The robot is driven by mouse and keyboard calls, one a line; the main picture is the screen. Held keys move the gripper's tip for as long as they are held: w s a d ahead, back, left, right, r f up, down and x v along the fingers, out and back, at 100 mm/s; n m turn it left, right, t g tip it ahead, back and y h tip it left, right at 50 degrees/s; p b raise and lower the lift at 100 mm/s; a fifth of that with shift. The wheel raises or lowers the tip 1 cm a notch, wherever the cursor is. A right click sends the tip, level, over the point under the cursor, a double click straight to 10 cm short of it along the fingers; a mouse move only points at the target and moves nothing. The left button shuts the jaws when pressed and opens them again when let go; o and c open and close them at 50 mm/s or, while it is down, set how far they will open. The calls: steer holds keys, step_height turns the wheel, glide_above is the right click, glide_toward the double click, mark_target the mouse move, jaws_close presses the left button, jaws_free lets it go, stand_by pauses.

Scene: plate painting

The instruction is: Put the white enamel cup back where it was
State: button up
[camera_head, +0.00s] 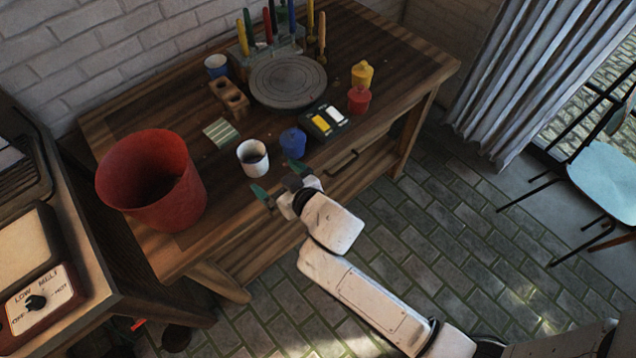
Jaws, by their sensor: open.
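The white enamel cup (252,161) stands upright on the wooden table (165,117), near its front edge, and its inside looks dark. My gripper (279,181) is open at the table's front edge. Its two green fingers are spread apart, just in front of and to the right of the cup. The cup is not between the fingers. I cannot tell exactly how high the fingers are above the table.
A blue pot (293,141) stands close right of the cup, beside a black paint tray (325,122). A striped tile (221,133) lies behind the cup. A large red bin (150,185) is left. A round turntable (288,82), brick (229,96) and blue-white cup (217,67) are farther back.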

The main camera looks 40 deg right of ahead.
steer(key=s+d+f+m+g+h, duration=0.25)
steer(key=s+d+g, duration=0.4)
steer(key=s, duration=0.45)
steer(key=s+d+n+g+y, duration=0.1)
steer(key=s+g, duration=0.5)
steer(key=s, duration=1)
steer(key=shift+s+d+n+y, duration=0.2)
steer(key=shift+n+y, duration=0.25)
steer(key=shift+y, duration=0.2)
